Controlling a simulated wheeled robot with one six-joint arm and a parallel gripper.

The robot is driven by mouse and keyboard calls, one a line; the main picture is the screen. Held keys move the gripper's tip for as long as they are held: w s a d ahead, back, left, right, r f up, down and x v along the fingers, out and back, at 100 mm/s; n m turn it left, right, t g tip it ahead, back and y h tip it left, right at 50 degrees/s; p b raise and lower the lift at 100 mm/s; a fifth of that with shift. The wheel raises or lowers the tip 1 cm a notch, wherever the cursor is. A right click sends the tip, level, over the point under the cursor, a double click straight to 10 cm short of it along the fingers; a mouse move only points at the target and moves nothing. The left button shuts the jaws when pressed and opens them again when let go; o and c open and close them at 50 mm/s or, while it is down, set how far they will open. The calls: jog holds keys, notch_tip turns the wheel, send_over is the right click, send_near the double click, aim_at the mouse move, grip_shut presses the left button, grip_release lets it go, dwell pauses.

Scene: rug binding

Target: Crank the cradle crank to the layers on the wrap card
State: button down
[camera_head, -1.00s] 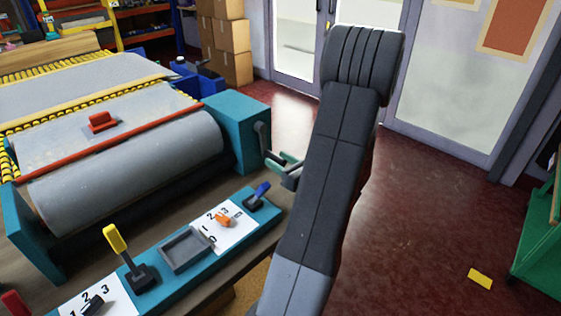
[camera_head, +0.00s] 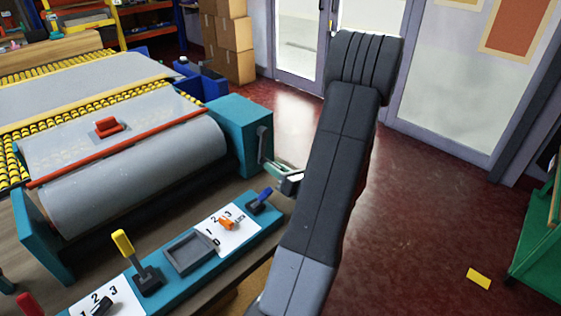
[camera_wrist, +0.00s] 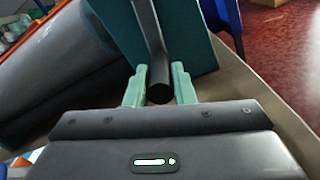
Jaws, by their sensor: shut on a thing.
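The cradle crank (camera_head: 263,143) is a grey arm on the right side of the teal end housing (camera_head: 240,128), beside the large grey roll. My gripper (camera_head: 280,170) is at the crank's lower end. In the wrist view, the dark round crank handle (camera_wrist: 160,88) lies between the two pale green fingers of my gripper (camera_wrist: 160,92), which is shut on it. A white card with numbers (camera_head: 228,228) and an orange pointer lies on the teal console. A second numbered card (camera_head: 100,300) with a black knob is nearer. I cannot tell which is the wrap card.
The teal console also carries a yellow lever (camera_head: 124,244), a grey tray (camera_head: 190,253) and a blue lever (camera_head: 264,194). Cardboard boxes (camera_head: 235,50) stand at the back. The red floor on the right is open, with a yellow sheet (camera_head: 479,278) and a green cart (camera_head: 540,250).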

jog(key=m+p, duration=0.1)
jog(key=s+a+r+m+p, duration=0.1)
jog(key=shift+s+a+r+m+p, duration=0.1)
jog(key=shift+s+a+m+p, duration=0.2)
jog(key=shift+m+p, duration=0.1)
jog(key=m+p, duration=0.1)
jog(key=s+a+r+m+p, duration=0.1)
jog(key=shift+a+m+p, duration=0.1)
jog(key=shift+m+p, duration=0.3)
jog(key=r+m+p, duration=0.1)
jog(key=s+a+m+p, duration=0.1)
jog(key=m+p, duration=0.1)
jog(key=r+m+p, duration=0.1)
jog(key=p, duration=0.1)
jog(key=shift+s+a+r+m, duration=0.3)
jog(key=shift+m, duration=0.1)
jog(key=c, duration=1.2)
grip_release()
jog(key=shift+c, duration=0.2)
